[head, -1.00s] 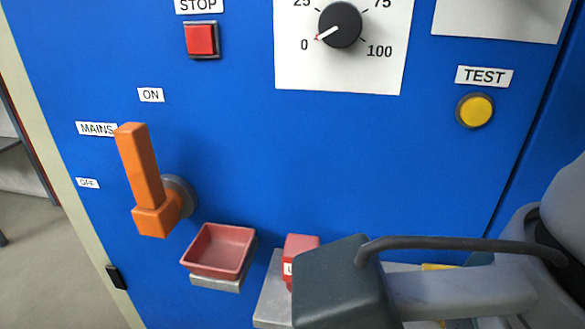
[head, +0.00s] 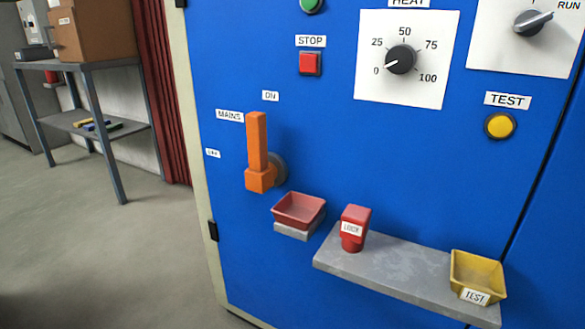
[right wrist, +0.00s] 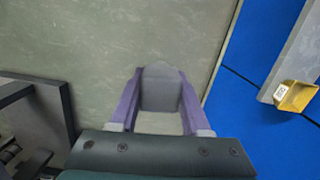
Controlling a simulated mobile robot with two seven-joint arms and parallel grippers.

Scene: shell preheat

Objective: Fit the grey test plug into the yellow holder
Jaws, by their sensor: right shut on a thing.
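The yellow holder (head: 477,276), an open-topped tray labelled TEST, sits at the right end of a grey shelf on the blue cabinet in the head view. It looks empty. It also shows at the right edge of the right wrist view (right wrist: 296,97). My right gripper (right wrist: 162,76) has purple fingers shut on a grey block, the grey test plug (right wrist: 160,96). The plug is held over the floor, well apart from the holder, to its left in the right wrist view. Neither gripper shows in the head view, and my left gripper is in no view.
A red LABOR-like labelled plug (head: 354,227) stands on the grey shelf (head: 400,270), left of the holder. A red tray (head: 299,210) and the orange mains lever (head: 257,155) are further left. The shelf between red plug and holder is clear.

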